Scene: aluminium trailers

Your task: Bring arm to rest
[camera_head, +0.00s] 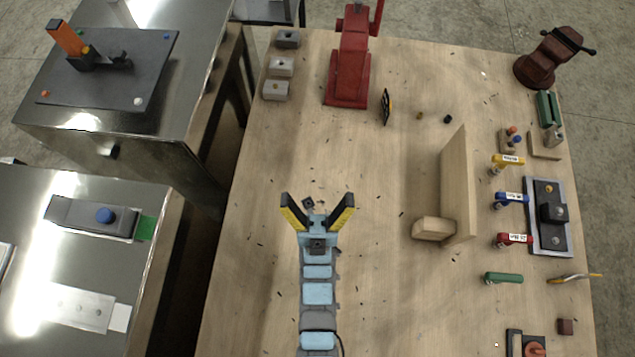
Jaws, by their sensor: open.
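My gripper (318,212) shows in the head camera view, above the left-middle part of the wooden table (385,170). Its two black and yellow fingers are spread wide apart, with nothing between them. My light blue arm reaches up from the bottom edge of the picture, nearly straight. How high the gripper is above the table I cannot tell.
A red press (349,60) and several grey blocks (281,66) stand at the far left. A wooden L-shaped stand (457,190) is right of my gripper. Coloured-handled tools (508,198) and a dark red vise (548,60) line the right edge. Metal cabinets (200,60) stand left.

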